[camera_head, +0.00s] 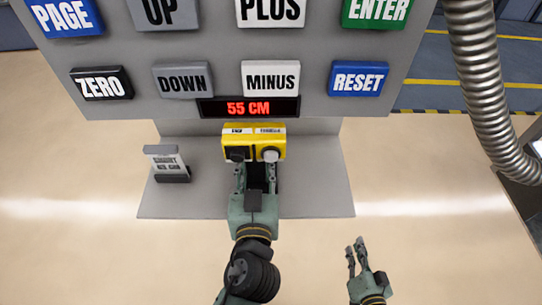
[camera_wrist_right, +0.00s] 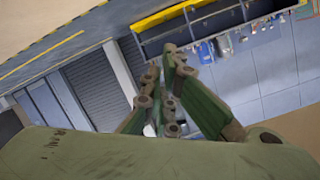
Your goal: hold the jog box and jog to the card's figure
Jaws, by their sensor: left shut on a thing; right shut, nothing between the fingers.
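The yellow jog box (camera_head: 253,130) sits at the back of the grey shelf below the panel. It has a dark control at left, a light round knob at right, and white labels on top. My left gripper (camera_head: 256,168) is shut on the jog box at its front. A red display (camera_head: 249,107) above it reads 55 CM. A small card (camera_head: 165,159) stands in a dark holder at the shelf's left; its print is too small to read. My right gripper (camera_head: 357,250) is empty, right of the shelf's front; its fingers (camera_wrist_right: 165,90) also show in the right wrist view.
The grey panel (camera_head: 222,80) carries large buttons, among them ZERO (camera_head: 101,83), DOWN (camera_head: 182,78), MINUS (camera_head: 270,78) and RESET (camera_head: 358,78). The grey shelf (camera_head: 315,190) is bare at right. A ribbed metal hose (camera_head: 485,80) hangs at the far right.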

